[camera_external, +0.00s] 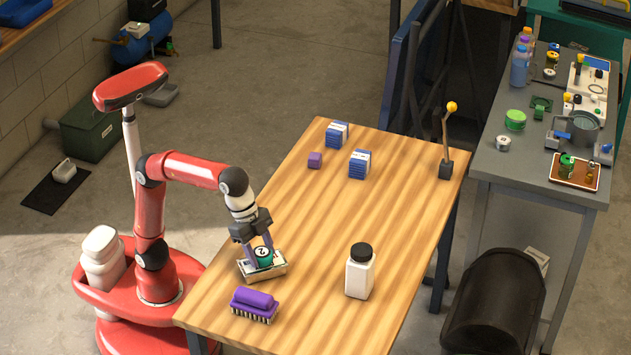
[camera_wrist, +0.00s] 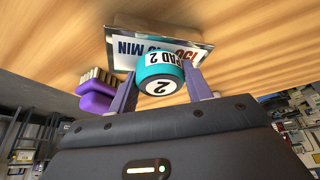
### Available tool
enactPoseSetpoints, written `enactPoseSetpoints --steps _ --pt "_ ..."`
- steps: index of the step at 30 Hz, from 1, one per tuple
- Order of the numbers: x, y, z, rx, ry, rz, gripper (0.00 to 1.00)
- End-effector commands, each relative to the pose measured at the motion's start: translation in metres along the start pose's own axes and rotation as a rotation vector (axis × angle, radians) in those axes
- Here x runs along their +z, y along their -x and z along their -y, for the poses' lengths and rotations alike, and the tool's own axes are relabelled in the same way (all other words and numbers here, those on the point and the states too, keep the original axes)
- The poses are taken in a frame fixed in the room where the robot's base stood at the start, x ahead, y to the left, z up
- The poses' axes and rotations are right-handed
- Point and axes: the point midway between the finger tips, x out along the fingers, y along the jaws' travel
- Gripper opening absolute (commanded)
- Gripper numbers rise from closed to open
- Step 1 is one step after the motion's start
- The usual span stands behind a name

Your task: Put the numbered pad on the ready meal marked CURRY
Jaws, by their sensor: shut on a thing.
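My gripper (camera_external: 258,246) is shut on a teal round pad (camera_external: 264,258) with a white face marked 2. In the wrist view the pad (camera_wrist: 160,84) sits between my two fingers and its side reads PAD 2. A shallow pale box (camera_external: 275,273), likely the ready meal, lies under the pad on the wooden table. In the wrist view the box (camera_wrist: 120,50) has a white label with partly covered text including MIN; the word CURRY is not readable. I cannot tell whether the pad touches the box.
A purple brush (camera_external: 255,302) lies close in front of the box on the table (camera_external: 300,220). A white bottle with a black cap (camera_external: 359,275) stands to the right. The table's middle is clear.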

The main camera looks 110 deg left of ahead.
Motion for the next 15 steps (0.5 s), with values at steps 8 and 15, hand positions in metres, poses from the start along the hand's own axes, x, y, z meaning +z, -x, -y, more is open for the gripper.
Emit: enactPoseSetpoints --steps 8,15 --pt "0.001 -0.0025 0.0001 0.0 0.0 0.001 0.64" --pt "0.0009 -0.0025 0.0001 0.0 0.0 0.001 0.71"
